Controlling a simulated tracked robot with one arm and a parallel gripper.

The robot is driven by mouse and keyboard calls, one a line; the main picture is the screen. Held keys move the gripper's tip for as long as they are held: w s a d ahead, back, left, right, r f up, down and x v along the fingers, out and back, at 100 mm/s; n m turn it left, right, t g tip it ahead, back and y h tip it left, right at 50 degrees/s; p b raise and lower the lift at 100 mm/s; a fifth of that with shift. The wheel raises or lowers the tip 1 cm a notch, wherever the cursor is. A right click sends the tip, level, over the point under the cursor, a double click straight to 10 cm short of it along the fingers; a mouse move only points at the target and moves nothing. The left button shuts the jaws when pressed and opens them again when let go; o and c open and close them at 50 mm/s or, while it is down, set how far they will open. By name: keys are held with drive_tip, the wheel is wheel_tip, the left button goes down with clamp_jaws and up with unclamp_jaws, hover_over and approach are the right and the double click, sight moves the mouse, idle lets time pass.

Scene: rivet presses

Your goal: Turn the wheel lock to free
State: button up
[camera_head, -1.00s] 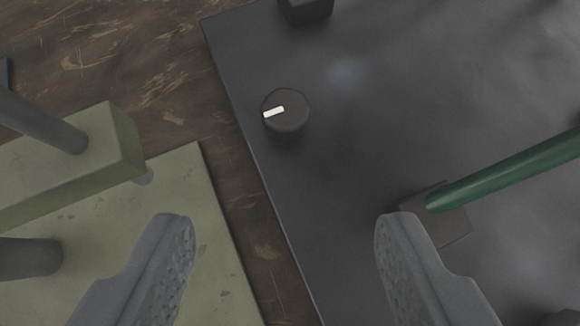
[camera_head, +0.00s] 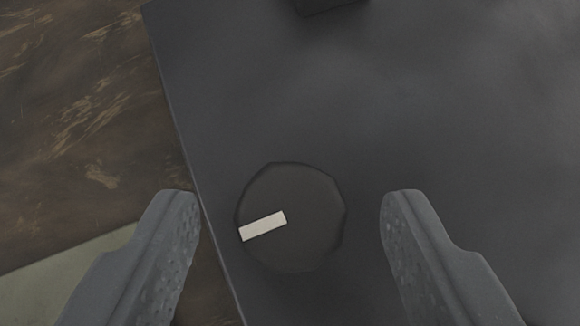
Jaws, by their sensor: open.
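A dark, many-sided knob (camera_head: 305,205), which seems to be the wheel lock, stands on a dark grey plate (camera_head: 290,100) near its left edge. A white pointer mark (camera_head: 263,226) on its top runs from near the middle to the left rim, tilted slightly down to the left. My gripper (camera_head: 290,200) is open, with one finger on each side of the knob in the picture and a gap on both sides. I cannot tell whether the fingertips are down at the knob's height. No lettering shows near the knob.
A dark block (camera_head: 328,4) stands on the plate at the top edge of the view. Worn brown wood (camera_head: 70,110) lies to the left, and a pale green plate (camera_head: 50,275) shows at lower left. The plate around the knob is clear.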

drive_tip(key=shift+w+f, duration=0.35)
drive_tip(key=c, duration=1)
